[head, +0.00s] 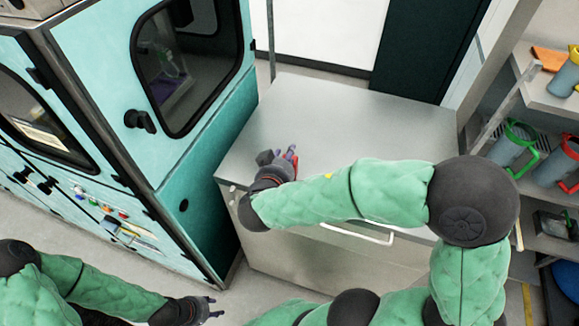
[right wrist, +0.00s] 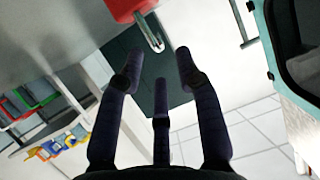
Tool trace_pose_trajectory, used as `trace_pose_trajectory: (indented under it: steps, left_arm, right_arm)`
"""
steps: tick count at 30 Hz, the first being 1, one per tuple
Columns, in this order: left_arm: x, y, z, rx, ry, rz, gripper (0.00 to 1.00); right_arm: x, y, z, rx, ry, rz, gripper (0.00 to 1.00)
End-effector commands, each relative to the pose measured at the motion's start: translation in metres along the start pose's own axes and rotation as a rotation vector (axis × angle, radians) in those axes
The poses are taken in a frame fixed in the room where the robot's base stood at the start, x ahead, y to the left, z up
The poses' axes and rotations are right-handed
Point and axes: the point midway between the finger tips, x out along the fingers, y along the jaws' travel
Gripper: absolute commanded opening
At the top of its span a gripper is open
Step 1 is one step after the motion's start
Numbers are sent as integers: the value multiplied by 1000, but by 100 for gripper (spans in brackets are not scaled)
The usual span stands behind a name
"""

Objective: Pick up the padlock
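The padlock shows in the right wrist view with a red body (right wrist: 128,8) cut off by the top edge and a shiny metal shackle pointing down towards my fingers. My right gripper (right wrist: 160,68) has its three dark fingers spread, with nothing between them, and the shackle is just beyond the fingertips. In the head view my right gripper (head: 283,160) is at the left side of the grey cabinet top, with small red parts showing beside it, mostly hidden by the hand. My left gripper (head: 207,309) is low in the head view, away from the cabinet; its finger opening is unclear.
The grey cabinet top (head: 390,125) is otherwise clear. A teal machine (head: 90,60) with windowed doors stands close on its left. Shelves (head: 545,95) with red, green and blue-grey containers are on the right. My right forearm crosses over the cabinet's front edge.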

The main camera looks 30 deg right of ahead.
Motion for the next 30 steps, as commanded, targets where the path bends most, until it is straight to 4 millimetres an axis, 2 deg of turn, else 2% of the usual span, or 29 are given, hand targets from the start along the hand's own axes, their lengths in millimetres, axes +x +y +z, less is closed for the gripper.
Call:
trace_pose_trajectory:
  steps: [4,15,24,28,30]
  left_arm:
    - [0,0,0,0,0,0,40]
    - [-1,0,0,0,0,0,40]
    - [-1,0,0,0,0,0,40]
    - [-1,0,0,0,0,0,40]
    - [-1,0,0,0,0,0,40]
  right_arm:
    - [8,0,0,0,-1,3,35]
    - [50,0,2,0,-2,3,35]
    - [53,-1,1,0,-1,-1,35]
    - [53,-1,2,0,-1,0,0]
    - [53,-1,2,0,-1,0,0]
